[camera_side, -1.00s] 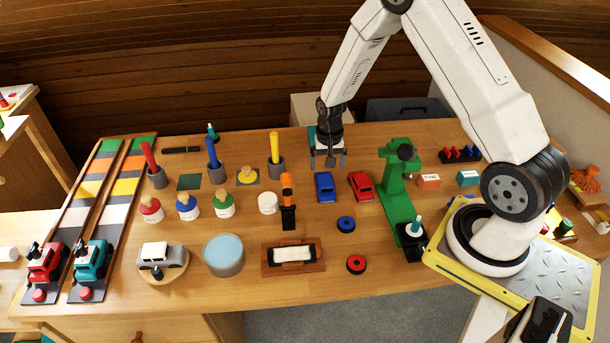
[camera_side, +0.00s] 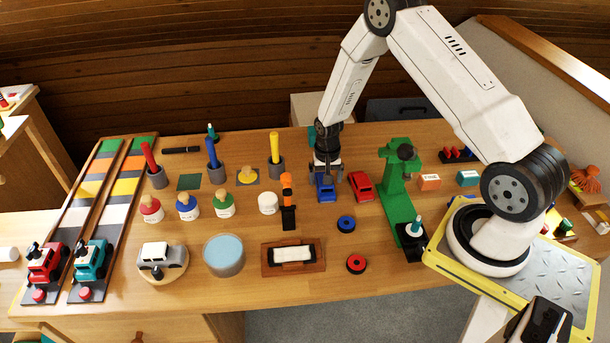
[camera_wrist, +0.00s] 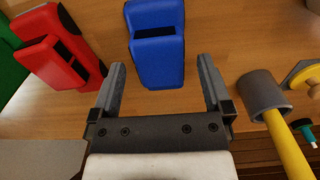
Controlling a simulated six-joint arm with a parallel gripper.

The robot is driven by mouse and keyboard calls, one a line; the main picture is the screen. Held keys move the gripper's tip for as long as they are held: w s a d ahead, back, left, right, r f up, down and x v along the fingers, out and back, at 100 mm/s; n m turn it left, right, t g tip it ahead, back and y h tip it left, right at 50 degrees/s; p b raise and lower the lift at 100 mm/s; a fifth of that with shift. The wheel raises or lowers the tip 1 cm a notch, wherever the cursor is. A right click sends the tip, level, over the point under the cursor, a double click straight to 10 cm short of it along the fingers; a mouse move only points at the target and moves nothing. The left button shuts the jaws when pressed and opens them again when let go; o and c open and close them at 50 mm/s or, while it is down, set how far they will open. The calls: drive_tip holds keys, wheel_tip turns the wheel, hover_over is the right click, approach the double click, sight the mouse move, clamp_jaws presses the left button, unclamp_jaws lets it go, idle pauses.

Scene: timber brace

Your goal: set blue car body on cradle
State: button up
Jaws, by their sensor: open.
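The blue car body (camera_side: 326,194) lies on the table, and in the side view my gripper (camera_side: 326,181) is right over its far end. In the wrist view the blue car body (camera_wrist: 156,45) stands ahead of and roughly between the fingertips of my open gripper (camera_wrist: 159,78). Nothing is between the fingers' grip surfaces that I can see held. A wooden cradle (camera_side: 318,266) with a white pad (camera_side: 292,254) sits near the table's front edge, with no car body on it.
A red car body (camera_side: 361,186) lies close to the right of the blue one, also in the wrist view (camera_wrist: 55,55). A green press (camera_side: 398,190) stands further right. A grey cup with a yellow handle (camera_side: 276,168) is left.

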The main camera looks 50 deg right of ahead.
drive_tip(key=shift+f, duration=0.95)
drive_tip(key=c, duration=1.2)
drive_tip(key=shift+r, duration=0.1)
drive_tip(key=shift+r, duration=4.9)
drive_tip(key=shift+r, duration=0.1)
